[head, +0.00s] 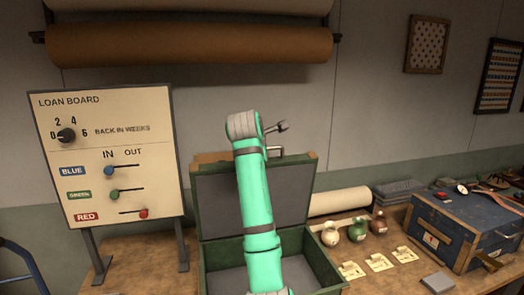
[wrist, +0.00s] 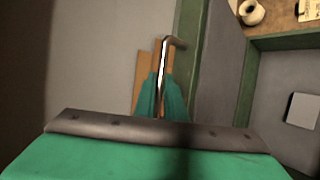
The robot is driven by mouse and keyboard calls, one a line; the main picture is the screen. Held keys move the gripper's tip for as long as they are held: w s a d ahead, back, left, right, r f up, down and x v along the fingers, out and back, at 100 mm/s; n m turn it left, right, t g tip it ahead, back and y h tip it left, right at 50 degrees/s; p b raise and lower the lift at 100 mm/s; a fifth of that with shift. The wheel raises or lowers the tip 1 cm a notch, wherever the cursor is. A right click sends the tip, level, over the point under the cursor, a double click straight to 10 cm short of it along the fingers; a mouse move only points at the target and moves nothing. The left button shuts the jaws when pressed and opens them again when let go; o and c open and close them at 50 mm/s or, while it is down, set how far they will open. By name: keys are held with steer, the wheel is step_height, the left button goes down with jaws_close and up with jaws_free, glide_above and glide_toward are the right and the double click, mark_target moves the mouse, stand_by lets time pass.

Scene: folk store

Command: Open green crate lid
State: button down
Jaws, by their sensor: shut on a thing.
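The green crate (head: 325,268) stands on the table with its lid (head: 292,192) raised about upright at the back. The lid has a grey inner face, a green frame and tan corners. In the wrist view the lid's green edge (wrist: 190,62) runs beside my gripper (wrist: 161,98). Its teal fingers are shut on a bent metal handle (wrist: 166,58) of the lid. In the head view part of the handle (head: 275,151) shows above the lid's top edge. My fingers are hidden there by my arm and the lid. The crate's interior (wrist: 285,75) is open at right in the wrist view.
The loan board (head: 105,160) stands close left of the crate. A pale roll (head: 338,201), several small jars (head: 357,230) and paper tags (head: 378,262) lie to the right. A blue chest (head: 455,232) is farther right. Brown rolls (head: 190,45) hang on the wall above.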

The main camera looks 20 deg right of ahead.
steer(key=shift+d+f, duration=0.2)
steer(key=shift+d, duration=0.05)
steer(key=c, duration=2.3)
jaws_free()
steer(key=shift+s+d, duration=0.1)
steer(key=shift+s, duration=0.1)
steer(key=o, duration=0.5)
steer(key=shift+c, duration=0.2)
steer(key=shift+w+a, duration=0.1)
steer(key=shift+a, duration=0.45)
steer(key=shift+s+r, duration=0.25)
steer(key=shift+s, duration=0.1)
steer(key=v, duration=1)
steer(key=shift+s+r, duration=0.1)
